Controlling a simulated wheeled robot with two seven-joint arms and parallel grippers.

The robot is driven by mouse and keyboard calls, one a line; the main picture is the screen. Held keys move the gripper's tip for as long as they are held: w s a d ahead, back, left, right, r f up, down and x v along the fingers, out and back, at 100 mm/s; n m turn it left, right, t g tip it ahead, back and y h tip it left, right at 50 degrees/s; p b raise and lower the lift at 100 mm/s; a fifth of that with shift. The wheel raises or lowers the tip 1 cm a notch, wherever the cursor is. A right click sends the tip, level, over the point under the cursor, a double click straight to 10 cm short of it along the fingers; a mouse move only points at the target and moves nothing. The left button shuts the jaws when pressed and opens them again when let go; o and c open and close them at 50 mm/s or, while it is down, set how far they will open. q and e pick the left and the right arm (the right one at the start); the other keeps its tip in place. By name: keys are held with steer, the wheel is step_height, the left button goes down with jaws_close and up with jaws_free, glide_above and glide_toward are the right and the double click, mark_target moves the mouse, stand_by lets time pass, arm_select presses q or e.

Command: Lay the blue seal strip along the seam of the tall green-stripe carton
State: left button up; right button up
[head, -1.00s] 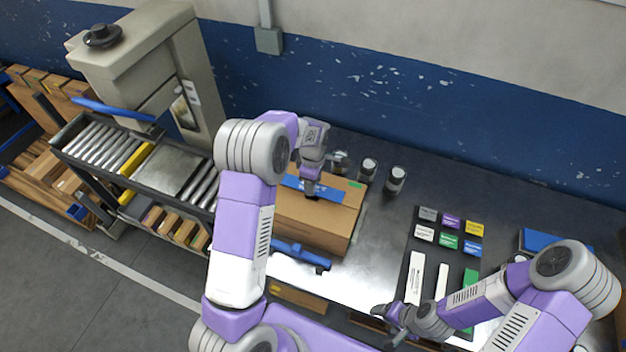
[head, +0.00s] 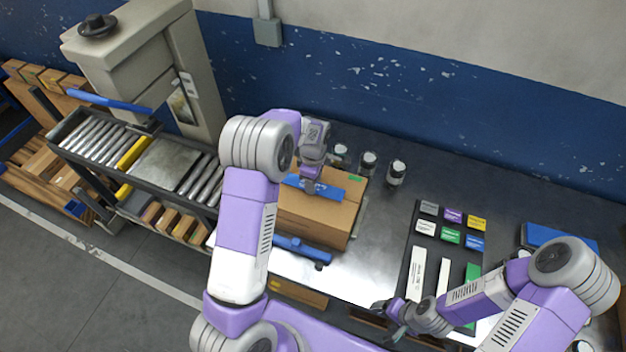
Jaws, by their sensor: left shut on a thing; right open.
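The brown carton (head: 322,222) stands on the grey workbench with a small green mark (head: 355,178) near its far right top corner. The blue seal strip (head: 328,192) lies over the carton's top, running left to right. My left gripper (head: 310,188) points down at the strip and is shut on it at the carton top; its fingertips are partly hidden. My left arm covers the carton's left side. My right gripper (head: 388,312) is open and empty near the bench's front edge, left of the white strips.
A dark board (head: 408,262) holds several coloured blocks, white strips (head: 416,275) and a green strip (head: 471,285). Several small jars (head: 396,173) stand behind the carton. A blue bar (head: 300,248) lies before it. A roller conveyor (head: 100,137) and machine stand left.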

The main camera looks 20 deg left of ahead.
arm_select(q)
steer(key=shift+f+b, duration=0.4)
steer(key=shift+f, duration=0.15)
stand_by(0.4)
steer(key=o, duration=1.1)
step_height(320, 180, up, 8)
steer(key=shift+f, duration=0.2)
